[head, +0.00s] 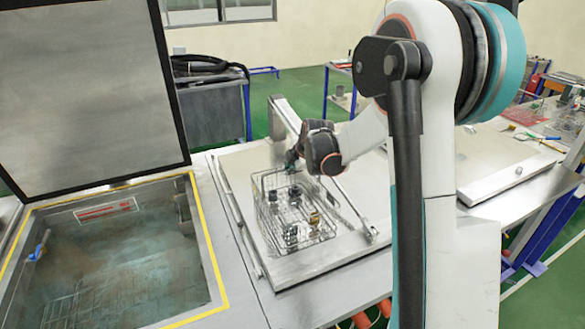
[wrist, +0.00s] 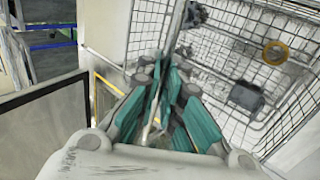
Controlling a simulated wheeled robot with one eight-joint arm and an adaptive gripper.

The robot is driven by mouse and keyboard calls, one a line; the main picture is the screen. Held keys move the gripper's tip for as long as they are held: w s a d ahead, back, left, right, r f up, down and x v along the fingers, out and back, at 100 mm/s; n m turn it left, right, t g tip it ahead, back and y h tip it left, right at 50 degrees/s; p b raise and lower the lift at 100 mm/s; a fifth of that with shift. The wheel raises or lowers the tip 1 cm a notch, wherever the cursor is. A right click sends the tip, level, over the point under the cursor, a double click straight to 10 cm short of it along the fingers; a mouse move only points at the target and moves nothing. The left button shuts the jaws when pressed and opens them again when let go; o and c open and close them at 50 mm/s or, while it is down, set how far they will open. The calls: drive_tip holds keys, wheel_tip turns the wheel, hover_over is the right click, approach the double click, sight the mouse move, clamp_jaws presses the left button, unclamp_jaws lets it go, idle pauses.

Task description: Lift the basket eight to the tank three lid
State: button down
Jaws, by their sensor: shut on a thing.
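A wire basket (head: 298,232) with several small metal parts in it is over the closed flat metal lid (head: 325,262) in the middle of the bench in the head view. I cannot tell whether it rests on the lid or hangs just above it. The basket's wire side also shows in the wrist view (wrist: 225,62), with a brass-coloured ring (wrist: 275,53) and dark parts inside. My gripper (head: 292,158) is at the top of the basket's handle. In the wrist view its teal fingers (wrist: 160,100) are closed around the thin handle bar. No tank or basket numbers are legible.
An open tank (head: 110,255) with a yellow rim is at the left, its raised lid (head: 85,90) standing upright behind it. A metal rod with a bracket (head: 370,232) lies along the middle lid. Another closed lid (head: 480,165) is at the right.

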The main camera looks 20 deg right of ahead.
drive_tip(key=shift+f+b, duration=0.45)
drive_tip(key=shift+f, duration=0.1)
idle(0.4)
drive_tip(key=c, duration=1.7)
unclamp_jaws()
drive_tip(key=shift+f, duration=0.1)
drive_tip(key=shift+s, duration=0.1)
drive_tip(key=s+r+p, duration=0.2)
drive_tip(key=r, duration=0.5)
drive_tip(key=s+r+p, duration=0.2)
drive_tip(key=r+p, duration=0.1)
drive_tip(key=r, duration=0.4)
drive_tip(key=s+r+p, duration=0.2)
drive_tip(key=s+r, duration=0.1)
drive_tip(key=r, duration=0.4)
drive_tip(key=shift+r+p, duration=0.35)
drive_tip(key=shift+p, duration=0.05)
